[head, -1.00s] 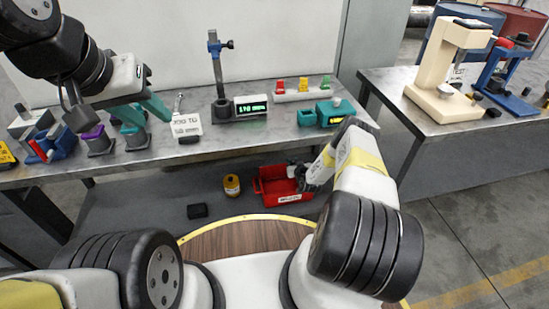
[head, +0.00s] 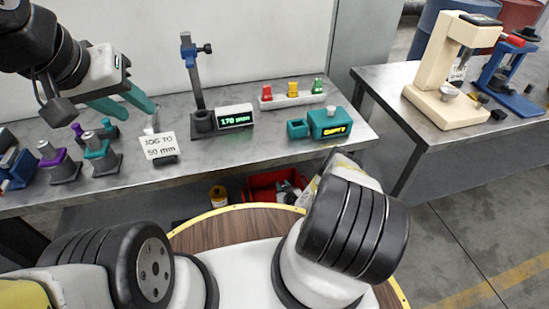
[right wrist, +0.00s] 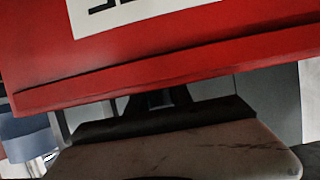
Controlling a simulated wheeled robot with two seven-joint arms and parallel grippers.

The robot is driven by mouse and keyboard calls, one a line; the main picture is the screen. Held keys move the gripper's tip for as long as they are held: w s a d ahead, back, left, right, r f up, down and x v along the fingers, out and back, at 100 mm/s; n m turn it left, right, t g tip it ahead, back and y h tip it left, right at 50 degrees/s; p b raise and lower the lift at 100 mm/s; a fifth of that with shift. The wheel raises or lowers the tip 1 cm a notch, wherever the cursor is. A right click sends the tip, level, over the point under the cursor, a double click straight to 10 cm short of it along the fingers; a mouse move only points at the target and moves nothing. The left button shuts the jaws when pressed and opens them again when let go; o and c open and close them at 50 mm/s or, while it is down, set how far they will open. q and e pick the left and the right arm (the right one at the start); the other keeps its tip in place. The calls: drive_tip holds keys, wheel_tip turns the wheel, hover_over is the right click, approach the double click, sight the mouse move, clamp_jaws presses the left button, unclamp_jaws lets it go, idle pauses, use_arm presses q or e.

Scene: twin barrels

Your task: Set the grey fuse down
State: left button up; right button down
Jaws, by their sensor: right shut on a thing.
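My right gripper (head: 288,188) is low at the red bin (head: 262,184), mostly hidden behind my own arm and the table edge. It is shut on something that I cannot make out. I cannot pick out the grey fuse in either view. In the right wrist view the red wall with a white label (right wrist: 190,12) fills the top, very close, with a pale scuffed surface below it. My left gripper (head: 125,104) has teal fingers, open and empty, above the left part of the workbench.
The workbench (head: 230,150) carries fixtures with purple and teal tops, a sign (head: 158,146), a grey stand (head: 196,85), a green display (head: 235,118), a teal box reading EMPTY (head: 328,123) and a rack of coloured pieces (head: 292,98). A yellow can (head: 218,196) stands below. A cream press (head: 443,75) stands right.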

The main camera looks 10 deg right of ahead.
drive_tip(key=shift+f, duration=0.35)
drive_tip(key=shift+f, duration=0.1)
drive_tip(key=shift+f, duration=0.35)
drive_tip(key=shift+f, duration=0.15)
drive_tip(key=c, duration=1.1)
unclamp_jaws()
drive_tip(key=shift+s, duration=0.1)
